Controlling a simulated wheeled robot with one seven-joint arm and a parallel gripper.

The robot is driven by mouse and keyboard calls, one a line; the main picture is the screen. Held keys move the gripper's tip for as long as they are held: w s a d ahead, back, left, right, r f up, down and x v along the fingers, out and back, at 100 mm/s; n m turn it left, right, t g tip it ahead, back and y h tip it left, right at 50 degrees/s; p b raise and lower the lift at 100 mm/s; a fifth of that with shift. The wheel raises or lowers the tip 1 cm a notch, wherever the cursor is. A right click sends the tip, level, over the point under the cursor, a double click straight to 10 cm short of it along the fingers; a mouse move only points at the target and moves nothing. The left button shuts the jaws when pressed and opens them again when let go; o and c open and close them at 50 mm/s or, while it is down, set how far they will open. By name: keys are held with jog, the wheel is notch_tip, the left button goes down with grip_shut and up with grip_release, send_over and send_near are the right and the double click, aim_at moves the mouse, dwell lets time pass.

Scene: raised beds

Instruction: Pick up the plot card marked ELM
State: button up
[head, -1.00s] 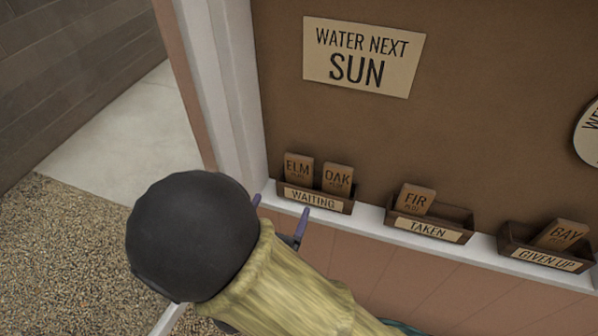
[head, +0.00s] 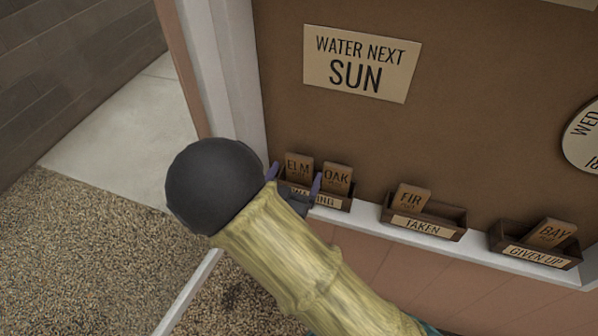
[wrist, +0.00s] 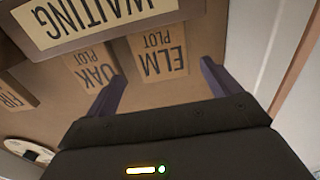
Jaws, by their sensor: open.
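The ELM plot card (head: 299,168) stands at the left in the box labelled WAITING (head: 343,204), with the OAK card (head: 338,178) beside it on the right. My gripper (head: 296,176) is open in front of that box, its purple fingers apart. In the wrist view the ELM card (wrist: 160,54) shows upside down between the two fingers (wrist: 163,82), nearer the middle, with nothing held. The OAK card (wrist: 92,66) shows there by the left finger. My gripper hides part of the WAITING label in the head view.
To the right on the white ledge are a TAKEN box (head: 448,218) holding the FIR card (head: 411,197) and a GIVEN UP box (head: 510,243) holding the BAY card (head: 550,233). A WATER NEXT SUN sign (head: 361,63) is on the brown board above. The white frame post (head: 228,75) rises just left.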

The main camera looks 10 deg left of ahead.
aim_at(298, 164)
jog(key=w+p, duration=0.2)
jog(key=w, duration=0.2)
jog(key=shift+w+p, duration=0.2)
jog(key=shift+p, duration=0.1)
jog(key=shift+w+f, duration=0.1)
jog(key=shift+w, duration=0.2)
jog(key=c, duration=1.1)
jog(key=shift+o, duration=0.2)
jog(key=shift+s+b, duration=0.15)
jog(key=shift+b, duration=0.3)
jog(key=shift+s+r+b, duration=0.1)
jog(key=shift+r+b, duration=0.2)
jog(key=shift+r, duration=0.1)
notch_tip(298, 164, up, 6)
jog(key=shift+f+b, duration=0.15)
jog(key=shift+b, duration=0.7)
jog(key=s+a+b, duration=0.1)
jog(key=s+b, duration=0.4)
jog(key=s, duration=1.4)
jog(key=shift+s+a+r, duration=0.25)
jog(key=shift+s+a, duration=0.05)
